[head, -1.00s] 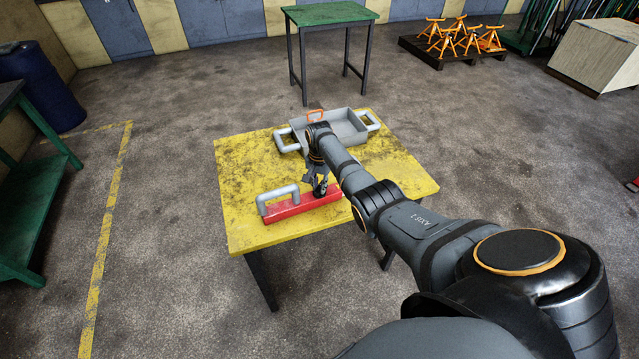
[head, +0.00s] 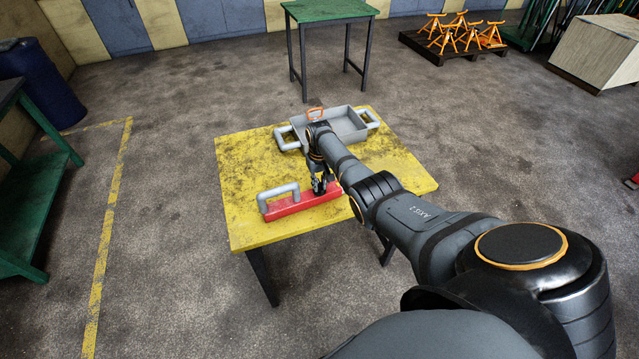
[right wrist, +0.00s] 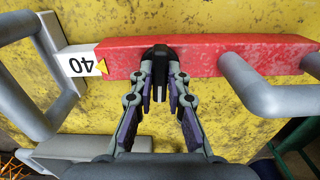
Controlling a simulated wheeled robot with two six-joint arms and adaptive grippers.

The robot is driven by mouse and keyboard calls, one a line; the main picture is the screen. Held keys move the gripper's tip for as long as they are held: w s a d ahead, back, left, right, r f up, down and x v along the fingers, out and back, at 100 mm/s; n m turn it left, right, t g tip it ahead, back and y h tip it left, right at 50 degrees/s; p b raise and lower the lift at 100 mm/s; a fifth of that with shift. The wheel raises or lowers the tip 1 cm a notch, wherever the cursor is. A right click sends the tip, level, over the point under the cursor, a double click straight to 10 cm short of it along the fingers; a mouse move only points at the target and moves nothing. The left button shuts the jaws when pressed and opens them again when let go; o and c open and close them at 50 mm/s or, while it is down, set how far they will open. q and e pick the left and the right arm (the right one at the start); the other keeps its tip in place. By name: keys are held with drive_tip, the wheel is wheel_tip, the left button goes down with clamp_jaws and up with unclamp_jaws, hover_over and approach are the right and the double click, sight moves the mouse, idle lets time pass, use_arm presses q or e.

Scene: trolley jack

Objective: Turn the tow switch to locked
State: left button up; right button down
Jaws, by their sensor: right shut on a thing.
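A red bar (head: 287,207) with a grey handle (head: 279,194) lies on the yellow table (head: 245,225); it also shows across the right wrist view (right wrist: 222,54). A small black switch (right wrist: 159,52), which I take for the tow switch, stands on the red bar. My right gripper (head: 319,189) is over the right part of the bar. In the right wrist view its fingertips are closed on the black switch. The switch's markings cannot be read. My left gripper is out of view.
A green-topped table (head: 330,13) is behind, a pallet of orange stands (head: 460,35) at back right, a green bench (head: 40,170) at left. Open floor lies between.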

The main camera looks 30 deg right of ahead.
drive_tip(key=shift+w+n, duration=0.1)
drive_tip(key=shift+n, duration=0.3)
drive_tip(key=c, duration=1.3)
unclamp_jaws()
wheel_tip(320, 180, up, 12)
drive_tip(key=shift+r, duration=0.1)
